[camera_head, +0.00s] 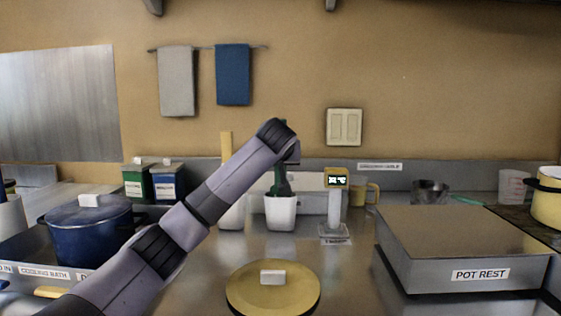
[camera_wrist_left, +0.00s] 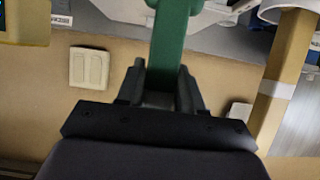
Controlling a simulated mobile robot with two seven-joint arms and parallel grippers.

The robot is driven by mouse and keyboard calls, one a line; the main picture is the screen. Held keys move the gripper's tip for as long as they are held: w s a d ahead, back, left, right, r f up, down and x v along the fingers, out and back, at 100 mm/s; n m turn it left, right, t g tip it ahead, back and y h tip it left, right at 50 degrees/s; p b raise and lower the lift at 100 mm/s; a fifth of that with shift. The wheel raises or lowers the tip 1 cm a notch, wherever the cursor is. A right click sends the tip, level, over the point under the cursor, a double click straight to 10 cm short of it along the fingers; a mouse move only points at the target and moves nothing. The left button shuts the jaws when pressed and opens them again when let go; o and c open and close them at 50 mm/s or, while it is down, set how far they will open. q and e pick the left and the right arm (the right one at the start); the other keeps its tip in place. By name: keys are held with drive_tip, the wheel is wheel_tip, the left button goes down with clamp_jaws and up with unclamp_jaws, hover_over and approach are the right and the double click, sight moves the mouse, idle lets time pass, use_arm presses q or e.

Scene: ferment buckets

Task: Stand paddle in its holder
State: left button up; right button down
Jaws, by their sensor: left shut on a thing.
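A green paddle (camera_head: 281,182) hangs upright below my left gripper, its handle also showing in the left wrist view (camera_wrist_left: 168,45). My left gripper (camera_head: 282,160) is shut on this handle, with both fingers (camera_wrist_left: 161,92) against it. The paddle's lower end is at the rim of a white cup-shaped holder (camera_head: 281,214) on the counter. I cannot tell whether the tip is inside the cup or just behind its rim. My forearm covers part of the area to the left. My right gripper is not in view.
A second white holder (camera_head: 233,216) with a tan handle (camera_head: 226,146) stands close on the left. A yellow-topped display stand (camera_head: 336,200) is close on the right. A yellow lid (camera_head: 272,292) lies in front. A blue pot (camera_head: 90,235) and the pot rest (camera_head: 465,240) flank the area.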

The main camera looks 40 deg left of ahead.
use_arm(q)
drive_tip(key=o, duration=1.2)
drive_tip(key=v, duration=0.7)
drive_tip(key=shift+s+d, duration=0.1)
idle(0.3)
